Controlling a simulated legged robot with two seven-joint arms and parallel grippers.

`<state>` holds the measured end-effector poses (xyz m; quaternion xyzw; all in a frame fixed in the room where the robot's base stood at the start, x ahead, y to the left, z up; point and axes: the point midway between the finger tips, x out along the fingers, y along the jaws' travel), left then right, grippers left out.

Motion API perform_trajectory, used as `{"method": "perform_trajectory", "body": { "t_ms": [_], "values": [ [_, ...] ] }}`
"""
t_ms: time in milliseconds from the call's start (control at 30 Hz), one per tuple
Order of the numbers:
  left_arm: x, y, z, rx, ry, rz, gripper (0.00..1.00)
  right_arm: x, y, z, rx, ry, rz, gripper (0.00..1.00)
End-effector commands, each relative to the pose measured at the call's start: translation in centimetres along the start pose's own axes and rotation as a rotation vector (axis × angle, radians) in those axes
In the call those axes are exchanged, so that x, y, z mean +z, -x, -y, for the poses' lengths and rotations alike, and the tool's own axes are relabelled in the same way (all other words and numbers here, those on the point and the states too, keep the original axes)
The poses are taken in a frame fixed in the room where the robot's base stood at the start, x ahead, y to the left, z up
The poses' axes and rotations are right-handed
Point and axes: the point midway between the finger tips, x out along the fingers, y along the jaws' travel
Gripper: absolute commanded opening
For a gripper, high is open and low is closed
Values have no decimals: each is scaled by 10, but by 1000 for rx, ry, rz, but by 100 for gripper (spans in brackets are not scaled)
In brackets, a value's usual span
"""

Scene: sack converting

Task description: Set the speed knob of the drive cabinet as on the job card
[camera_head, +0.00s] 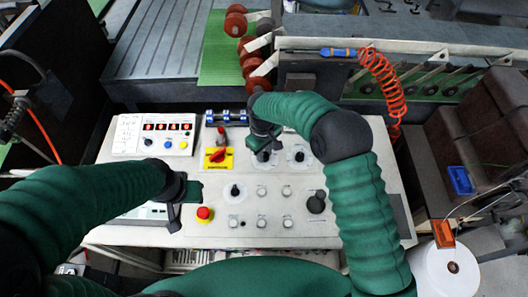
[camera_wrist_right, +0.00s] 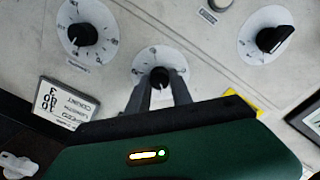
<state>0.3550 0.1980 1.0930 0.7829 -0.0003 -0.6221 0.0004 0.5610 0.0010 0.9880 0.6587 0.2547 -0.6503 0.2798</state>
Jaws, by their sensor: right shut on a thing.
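The drive cabinet's pale panel (camera_head: 215,225) carries several black knobs on round white dials. My right gripper (camera_head: 263,150) is at the upper middle dial, shut on its black knob (camera_wrist_right: 159,77); the scale shows partly around the fingers. A second dial knob (camera_wrist_right: 83,34) stands to the left in the wrist view, and a third (camera_wrist_right: 270,39) to the right. Their labels are too small to read, so I cannot tell which is the speed knob. A white card with upside-down print (camera_wrist_right: 68,105) lies at the left. My left gripper (camera_head: 180,208) hovers at the panel's left part, its jaws unclear.
A red rotary switch on a yellow plate (camera_head: 218,157) and a red emergency button (camera_head: 204,213) sit on the panel. A box with red digits (camera_head: 167,133) is at the left. An orange coiled hose (camera_head: 383,85) hangs behind, right. A white roll (camera_head: 447,270) stands at lower right.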

Motion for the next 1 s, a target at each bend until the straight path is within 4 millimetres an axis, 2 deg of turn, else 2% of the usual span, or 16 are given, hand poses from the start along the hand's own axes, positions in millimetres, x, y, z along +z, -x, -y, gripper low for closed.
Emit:
{"method": "perform_trajectory", "body": {
  "t_ms": [400, 933, 967, 1000],
  "values": [
    [0, 0, 0, 0, 0, 0, 36, 1, 1, -1, 1, 185, -7, 0],
    [0, 0, 0, 0, 0, 0, 36, 0, 1, -2, 2, 207, -8, 0],
    [0, 0, 0, 0, 0, 0, 36, 0, 1, -2, 3, 207, -8, 29],
    [0, 0, 0, 0, 0, 0, 36, 0, 1, -2, 3, 207, -8, 34]
  ]
}}
